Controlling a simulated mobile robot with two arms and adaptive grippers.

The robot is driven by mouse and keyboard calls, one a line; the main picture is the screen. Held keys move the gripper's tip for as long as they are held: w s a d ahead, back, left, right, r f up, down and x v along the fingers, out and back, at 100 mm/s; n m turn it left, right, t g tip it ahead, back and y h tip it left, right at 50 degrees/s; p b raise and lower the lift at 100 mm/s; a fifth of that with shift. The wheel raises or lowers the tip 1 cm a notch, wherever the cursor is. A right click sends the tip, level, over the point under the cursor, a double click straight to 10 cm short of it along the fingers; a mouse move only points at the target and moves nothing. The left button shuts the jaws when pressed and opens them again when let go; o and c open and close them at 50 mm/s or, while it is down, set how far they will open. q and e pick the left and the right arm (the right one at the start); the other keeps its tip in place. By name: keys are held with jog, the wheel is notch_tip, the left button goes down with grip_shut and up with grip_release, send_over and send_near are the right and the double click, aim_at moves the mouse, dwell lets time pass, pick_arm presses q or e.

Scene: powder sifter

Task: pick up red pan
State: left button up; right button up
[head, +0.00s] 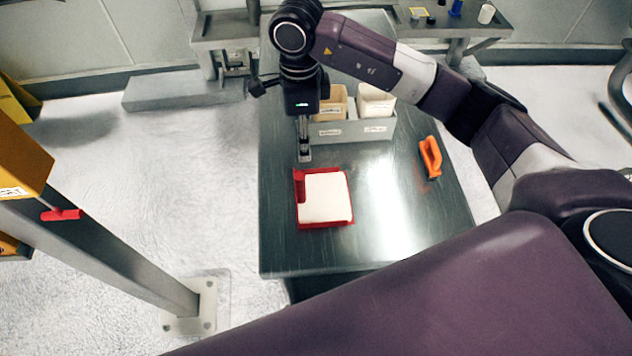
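The red pan (326,225) lies on the metal table in the head view, with a flat white fill inside it. A raised red part stands at its far left corner. My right gripper (304,156) points down just beyond the pan's far left corner and looks apart from it. Its fingers are seen nearly edge-on, so I cannot tell whether they are open or shut. Nothing is visibly held. My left gripper is not in view.
The metal table (390,236) has clear room right of the pan. An orange handled object (430,157) lies near its right edge. A grey tray (352,129) with two boxes stands behind the pan. A metal post (100,245) rises at the left.

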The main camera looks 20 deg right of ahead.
jog(key=f+b, duration=0.5)
jog(key=shift+s+a, duration=0.3)
jog(key=shift+s, duration=0.05)
notch_tip(320, 180, down, 5)
jog(key=b, duration=0.4)
jog(key=shift+w+d+b, duration=0.15)
jog(key=shift+b, duration=0.15)
jog(key=shift+f+p, duration=0.7)
jog(key=shift+f, duration=0.6)
notch_tip(320, 180, down, 4)
jog(key=p, duration=0.2)
jog(key=shift+p, duration=0.35)
jog(key=shift+f, duration=0.6)
grip_shut()
